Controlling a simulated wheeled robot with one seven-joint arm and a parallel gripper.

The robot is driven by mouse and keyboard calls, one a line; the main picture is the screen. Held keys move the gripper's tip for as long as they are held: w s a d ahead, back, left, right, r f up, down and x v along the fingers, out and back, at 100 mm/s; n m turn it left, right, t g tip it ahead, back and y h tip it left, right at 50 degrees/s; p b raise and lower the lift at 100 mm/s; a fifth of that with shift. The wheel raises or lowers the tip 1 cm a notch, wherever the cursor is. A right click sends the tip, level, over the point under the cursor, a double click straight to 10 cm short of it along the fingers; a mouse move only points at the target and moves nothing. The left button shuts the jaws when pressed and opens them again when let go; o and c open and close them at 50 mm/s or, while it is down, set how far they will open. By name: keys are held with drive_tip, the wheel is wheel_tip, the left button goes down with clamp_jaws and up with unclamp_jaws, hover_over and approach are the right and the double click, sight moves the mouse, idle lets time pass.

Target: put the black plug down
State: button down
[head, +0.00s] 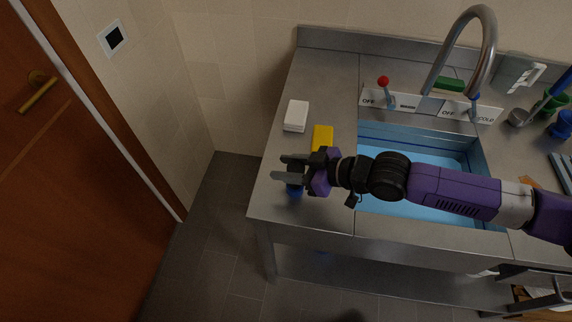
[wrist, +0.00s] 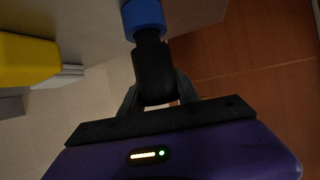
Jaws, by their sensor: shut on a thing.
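My gripper (head: 284,168) is over the left end of the steel counter (head: 270,200), left of the sink. In the wrist view my gripper (wrist: 157,88) is shut on the black plug (wrist: 151,65), a dark, roughly cylindrical piece between the fingers. A blue round thing (wrist: 143,18) lies beyond the plug's far end, in line with it. In the head view this blue thing (head: 294,190) shows just below the fingers. I cannot tell whether plug and blue thing touch or are joined. The fingers mostly hide the plug in the head view.
A yellow block (head: 323,137) and a white block (head: 296,115) stand on the counter behind my gripper. The sink (head: 465,150) with light-blue water lies to the right under my arm. The counter's left edge is close; beyond it are floor and a brown door (head: 80,190).

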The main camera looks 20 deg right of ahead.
drive_tip(key=c, duration=0.9)
unclamp_jaws()
drive_tip(key=shift+r, duration=0.25)
drive_tip(key=v, duration=0.4)
drive_tip(key=b+v, duration=0.1)
drive_tip(key=v, duration=0.7)
drive_tip(key=shift+r+b, duration=0.3)
drive_tip(key=shift+b, duration=0.05)
